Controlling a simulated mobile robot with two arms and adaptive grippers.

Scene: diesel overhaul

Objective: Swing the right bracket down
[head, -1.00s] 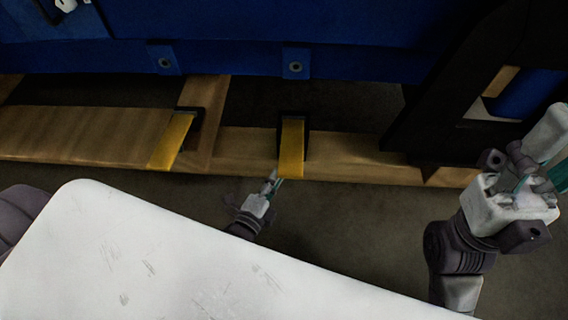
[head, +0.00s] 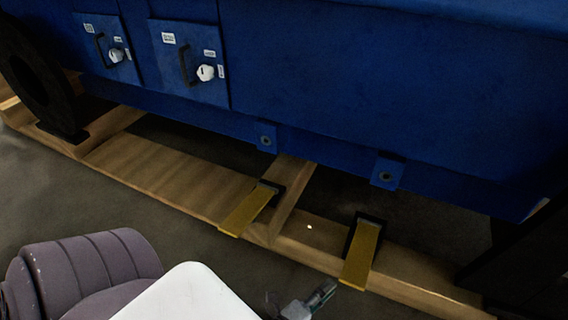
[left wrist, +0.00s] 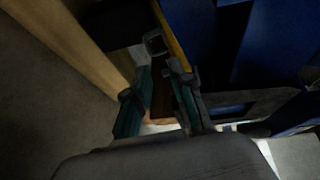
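The right bracket (head: 361,254) is a yellow bar on a black mount at the wooden beam. Its near end slopes over the beam's front edge toward me. A matching left bracket (head: 248,209) is to its left. My left gripper (head: 328,288) is low, just left of the right bracket's near end. In the left wrist view its two fingers (left wrist: 160,72) are apart with nothing clearly between them, and a yellow edge (left wrist: 172,32) shows just beyond the tips. Contact cannot be told. My right gripper is out of view.
A blue machine body (head: 400,90) stands above the wooden beam (head: 165,170). Blue lugs with holes (head: 265,138) (head: 387,173) hang above the brackets. Panels with handles (head: 188,65) are at upper left. A dark support is at right. Floor in front is clear.

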